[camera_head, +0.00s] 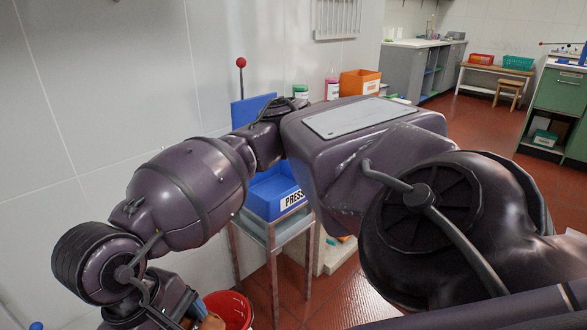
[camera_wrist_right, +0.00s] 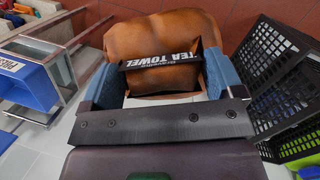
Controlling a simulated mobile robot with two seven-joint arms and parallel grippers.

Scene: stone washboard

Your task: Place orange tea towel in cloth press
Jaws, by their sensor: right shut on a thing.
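The orange-brown tea towel (camera_wrist_right: 160,35), folded with a black "TEA TOWEL" band, sits between the blue fingers of my right gripper (camera_wrist_right: 160,68), which is shut on it. A small part of the towel (camera_head: 211,323) shows at the bottom of the head view. The blue cloth press (camera_head: 272,192), labelled PRESS, stands on a metal-legged stand by the wall, with its blue lid (camera_head: 250,108) raised. My arm hides part of it. The press also shows at the left of the right wrist view (camera_wrist_right: 30,88), apart from the towel. My left gripper is not in view.
A red bucket (camera_head: 232,308) stands on the floor near the towel. Black crates (camera_wrist_right: 270,75) are at the right of the wrist view. An orange box (camera_head: 360,83) and bottles are behind the press. Red-tiled floor (camera_head: 450,125) is open toward the back.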

